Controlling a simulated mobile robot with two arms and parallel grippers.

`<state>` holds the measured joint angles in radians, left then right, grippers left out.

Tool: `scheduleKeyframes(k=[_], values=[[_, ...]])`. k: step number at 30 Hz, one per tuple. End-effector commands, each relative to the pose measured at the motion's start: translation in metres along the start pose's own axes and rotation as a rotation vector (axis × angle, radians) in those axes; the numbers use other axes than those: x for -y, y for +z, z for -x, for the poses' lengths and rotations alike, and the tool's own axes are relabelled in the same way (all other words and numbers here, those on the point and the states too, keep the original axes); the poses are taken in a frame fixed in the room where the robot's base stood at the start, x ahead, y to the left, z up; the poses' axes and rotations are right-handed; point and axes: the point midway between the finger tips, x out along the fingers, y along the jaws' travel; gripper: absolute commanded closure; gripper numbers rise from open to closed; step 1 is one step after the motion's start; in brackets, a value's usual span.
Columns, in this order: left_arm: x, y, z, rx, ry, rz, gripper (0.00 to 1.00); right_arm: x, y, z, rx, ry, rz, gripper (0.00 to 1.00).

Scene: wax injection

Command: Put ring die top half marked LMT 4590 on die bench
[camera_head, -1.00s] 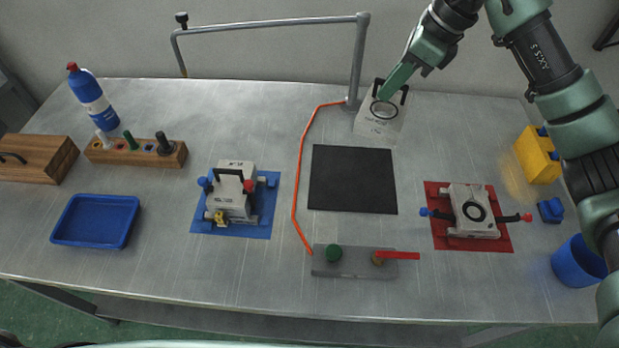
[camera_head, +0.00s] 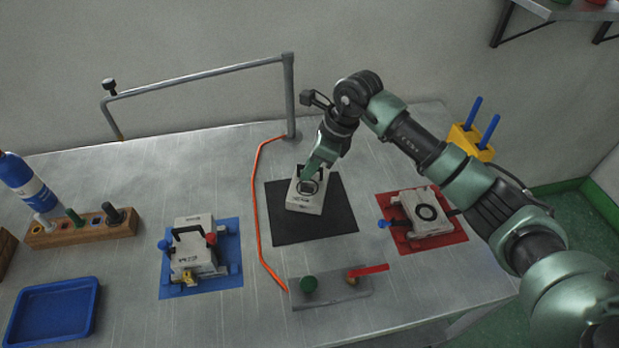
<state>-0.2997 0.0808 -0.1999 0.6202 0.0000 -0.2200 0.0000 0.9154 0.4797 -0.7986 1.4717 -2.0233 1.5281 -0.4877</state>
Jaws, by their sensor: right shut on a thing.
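A pale grey block with a dark ring on its face and a dark handle, the likely ring die top half (camera_head: 304,204), is at the black mat (camera_head: 290,230) in the middle of the bench. Its lettering is too small to read. My right gripper (camera_head: 309,178) is shut on it from above, partly covering the handle. I cannot tell whether the block rests on the mat or hangs just over it. Another pale block with a black ring (camera_head: 438,225) lies on the red mat (camera_head: 458,236) at the right. My left gripper is not in view.
A block with a black handle (camera_head: 193,265) stands on the blue mat (camera_head: 228,238). A blue tray (camera_head: 90,300) is at front left.

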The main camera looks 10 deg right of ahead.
Motion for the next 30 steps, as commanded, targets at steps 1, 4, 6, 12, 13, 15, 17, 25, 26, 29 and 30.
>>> scheduleKeyframes(k=[1, 4, 6, 12, 13, 15, 17, 25, 26, 29, 30], values=[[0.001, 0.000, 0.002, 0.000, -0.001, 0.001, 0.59, 0.000, 0.001, -0.001, 0.005, -0.001, 0.000, 1.00], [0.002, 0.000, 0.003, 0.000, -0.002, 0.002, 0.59, 0.001, -0.001, -0.006, 0.005, -0.002, 0.000, 1.00], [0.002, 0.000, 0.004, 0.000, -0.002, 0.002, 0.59, 0.001, -0.003, -0.010, 0.005, -0.002, 0.000, 1.00], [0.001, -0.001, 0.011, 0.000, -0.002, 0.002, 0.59, 0.000, -0.013, -0.034, 0.003, 0.001, -0.001, 1.00], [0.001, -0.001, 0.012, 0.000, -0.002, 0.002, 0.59, 0.000, -0.014, -0.037, 0.004, 0.001, -0.001, 1.00], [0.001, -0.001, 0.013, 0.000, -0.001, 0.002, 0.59, 0.000, -0.016, -0.043, 0.005, -0.001, 0.000, 1.00], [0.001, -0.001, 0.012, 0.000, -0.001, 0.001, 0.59, 0.001, -0.017, -0.045, 0.005, -0.003, 0.001, 1.00], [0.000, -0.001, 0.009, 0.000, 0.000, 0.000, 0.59, 0.001, -0.018, -0.048, 0.005, -0.003, 0.001, 1.00], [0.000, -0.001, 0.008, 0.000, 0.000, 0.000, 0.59, 0.001, -0.019, -0.048, 0.005, -0.003, 0.001, 1.00], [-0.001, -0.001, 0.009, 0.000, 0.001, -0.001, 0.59, 0.000, -0.020, -0.049, 0.001, -0.001, 0.000, 0.69], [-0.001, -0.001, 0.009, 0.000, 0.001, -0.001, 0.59, 0.000, -0.020, -0.049, 0.000, 0.000, 0.000, 0.69]])
